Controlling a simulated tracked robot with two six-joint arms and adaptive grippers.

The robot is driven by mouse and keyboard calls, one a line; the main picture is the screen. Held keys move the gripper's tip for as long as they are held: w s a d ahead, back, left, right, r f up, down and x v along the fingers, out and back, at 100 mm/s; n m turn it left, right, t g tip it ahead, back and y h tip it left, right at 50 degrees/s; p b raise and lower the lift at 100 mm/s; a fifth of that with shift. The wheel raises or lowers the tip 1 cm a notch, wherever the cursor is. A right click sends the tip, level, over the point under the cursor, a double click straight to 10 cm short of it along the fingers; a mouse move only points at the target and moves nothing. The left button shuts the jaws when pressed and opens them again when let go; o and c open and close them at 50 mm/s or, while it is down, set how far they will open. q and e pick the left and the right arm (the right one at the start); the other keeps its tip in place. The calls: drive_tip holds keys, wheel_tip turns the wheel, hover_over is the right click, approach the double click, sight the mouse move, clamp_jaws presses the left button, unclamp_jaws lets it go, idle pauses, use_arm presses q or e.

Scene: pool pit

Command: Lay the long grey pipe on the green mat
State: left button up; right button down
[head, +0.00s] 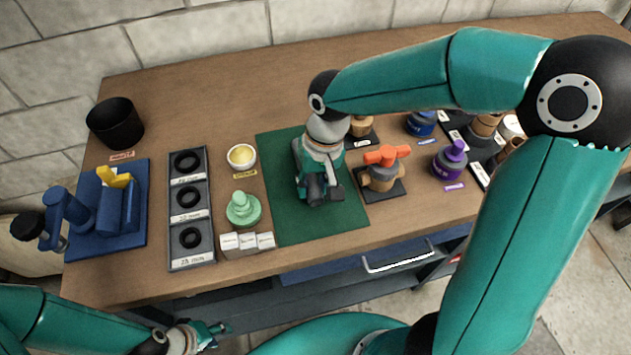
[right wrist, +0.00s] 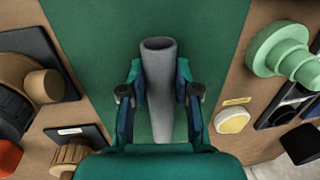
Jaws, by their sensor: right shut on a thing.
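The long grey pipe (right wrist: 160,85) shows in the right wrist view with its open round end facing up the picture. My right gripper (right wrist: 160,98) is shut on it, one finger on each side. The green mat (right wrist: 97,30) is behind the pipe in that view. In the head view my right gripper (head: 318,190) is over the middle of the green mat (head: 280,215), and the arm hides most of the pipe. I cannot tell whether the pipe touches the mat. My left gripper (head: 218,328) is low at the left, before the bench front; its jaw opening is unclear.
An orange-handled valve (head: 384,170) stands just right of the mat. A pale green stepped piece (head: 243,209) and a bowl with yellow contents (head: 241,156) stand left of it. Further left are a ring tray (head: 172,225), a blue vise (head: 110,215) and a black bin (head: 116,123).

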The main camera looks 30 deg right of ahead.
drive_tip(key=shift+f+b, duration=0.25)
drive_tip(key=shift+b, duration=0.05)
drive_tip(key=c, duration=1)
unclamp_jaws()
drive_tip(key=shift+s, duration=0.15)
drive_tip(key=shift+o, duration=0.9)
drive_tip(key=shift+f, duration=0.1)
drive_tip(key=shift+r+p, duration=0.45)
drive_tip(key=shift+r, duration=0.1)
drive_tip(key=shift+w+d+r, duration=0.1)
drive_tip(key=shift+w+r, duration=0.1)
drive_tip(key=shift+r, duration=0.2)
wheel_tip(320, 180, up, 11)
drive_tip(key=d, duration=0.1)
drive_tip(key=shift+s+d+p, duration=0.2)
drive_tip(key=shift+s+p, duration=0.05)
drive_tip(key=shift+p, duration=0.05)
